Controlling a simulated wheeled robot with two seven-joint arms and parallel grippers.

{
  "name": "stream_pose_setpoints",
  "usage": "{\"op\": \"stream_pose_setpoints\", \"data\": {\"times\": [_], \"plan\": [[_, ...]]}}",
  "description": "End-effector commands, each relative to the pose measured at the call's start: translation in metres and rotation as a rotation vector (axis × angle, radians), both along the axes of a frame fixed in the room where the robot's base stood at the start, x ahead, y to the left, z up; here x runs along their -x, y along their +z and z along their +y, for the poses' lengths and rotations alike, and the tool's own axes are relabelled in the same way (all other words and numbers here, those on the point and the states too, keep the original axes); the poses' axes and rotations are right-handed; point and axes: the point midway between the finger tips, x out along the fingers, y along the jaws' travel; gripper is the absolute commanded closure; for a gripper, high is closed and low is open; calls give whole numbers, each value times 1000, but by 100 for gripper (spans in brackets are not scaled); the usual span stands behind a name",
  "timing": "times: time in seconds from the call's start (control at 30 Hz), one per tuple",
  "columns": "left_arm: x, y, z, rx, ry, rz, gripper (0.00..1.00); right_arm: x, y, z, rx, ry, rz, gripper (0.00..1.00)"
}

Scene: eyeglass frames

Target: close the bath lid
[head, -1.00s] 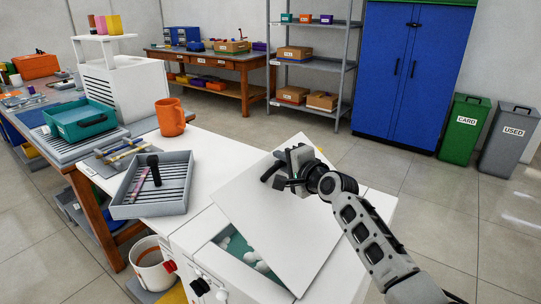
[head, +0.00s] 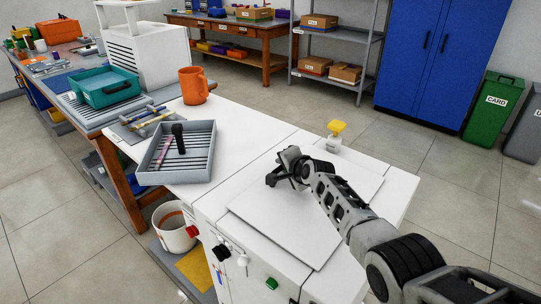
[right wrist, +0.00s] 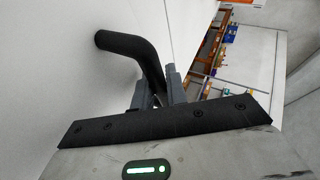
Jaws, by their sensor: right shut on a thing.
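The white bath lid (head: 272,218) lies over the bath opening in the white bench unit in the head view. It looks flat or nearly so, and the teal inside of the bath is hidden under it. My right gripper (head: 278,179) is at the lid's far left part, shut on the black lid handle. In the right wrist view the bent black handle (right wrist: 130,43) runs down between the grey fingers of my right gripper (right wrist: 160,90). Whether the lid fully touches the rim cannot be told. My left gripper is not in view.
A grey ribbed tray (head: 198,173) and an orange mug (head: 194,86) stand left of the lid. A yellow-topped bottle (head: 336,132) stands just behind it. Red, black and green knobs line the unit's front.

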Motion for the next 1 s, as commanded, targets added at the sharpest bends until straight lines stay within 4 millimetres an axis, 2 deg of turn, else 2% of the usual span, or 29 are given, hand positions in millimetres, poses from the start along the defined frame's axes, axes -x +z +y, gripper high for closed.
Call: {"op": "stream_pose_setpoints", "data": {"times": [0.03,0.27,0.3,0.33,0.37,0.73,0.97,1.0], "plan": [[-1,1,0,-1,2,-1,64,4,-11,-8,14,-7,27,100],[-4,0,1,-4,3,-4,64,4,-15,-12,20,-13,33,100],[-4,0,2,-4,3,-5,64,4,-15,-12,20,-13,33,83],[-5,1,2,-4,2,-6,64,4,-15,-12,20,-13,33,75],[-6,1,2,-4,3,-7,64,4,-14,-12,20,-13,33,71],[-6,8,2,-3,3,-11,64,5,-9,-8,17,-8,27,71],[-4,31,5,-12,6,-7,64,26,10,-15,15,-10,27,71],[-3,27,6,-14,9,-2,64,30,10,-16,15,-9,24,71]]}}
